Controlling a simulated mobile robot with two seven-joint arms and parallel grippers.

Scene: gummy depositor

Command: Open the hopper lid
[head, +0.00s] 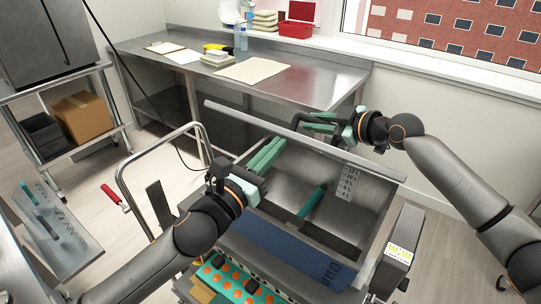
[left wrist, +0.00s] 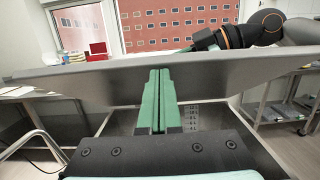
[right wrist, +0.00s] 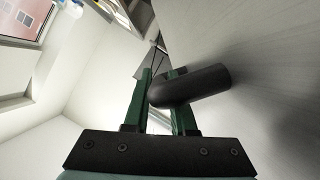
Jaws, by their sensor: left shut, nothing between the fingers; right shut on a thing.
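The grey hopper (head: 268,224) stands open in the head view, with litre marks on its inner wall. Its lid (head: 235,115) is raised and seen nearly edge-on along the far side; its broad face shows in the left wrist view (left wrist: 80,85). My right gripper (head: 308,122) is beyond the lid, shut on a dark rounded handle (right wrist: 192,87) in the right wrist view. My left gripper (head: 280,143) is shut and empty over the hopper opening. Its tips (left wrist: 160,72) are close to the lid's inner face; I cannot tell whether they touch.
A steel table (head: 310,80) with papers and bottles stands behind. A bent metal rail (head: 125,190) rises left of the hopper. A grey box with a yellow label (head: 400,253) stands at its right. A mould tray with orange spots (head: 238,284) is below.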

